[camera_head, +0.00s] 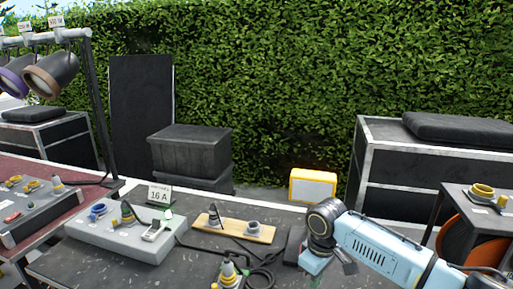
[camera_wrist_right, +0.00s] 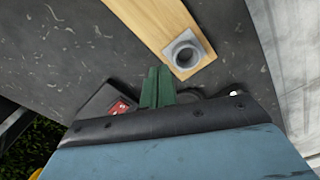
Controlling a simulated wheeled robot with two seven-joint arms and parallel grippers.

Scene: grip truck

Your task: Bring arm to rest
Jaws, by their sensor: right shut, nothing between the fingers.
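My right arm (camera_head: 375,243) comes in from the lower right in the head view, light blue with a dark round joint. My right gripper (camera_head: 315,279) hangs below that joint, pointing down over the dark table (camera_head: 130,272). In the right wrist view its two green fingers (camera_wrist_right: 157,80) lie together, shut with nothing between them. They show beside a wooden board (camera_wrist_right: 155,22) with a grey ring-shaped socket (camera_wrist_right: 186,54). My left arm and gripper are not in view.
A grey panel (camera_head: 95,238) with connectors stands left of the wooden board (camera_head: 255,233) on the table. A black cable (camera_head: 262,273) curls near the gripper. A yellow-framed box (camera_head: 312,186) stands behind. An orange reel (camera_head: 465,240) is at the right.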

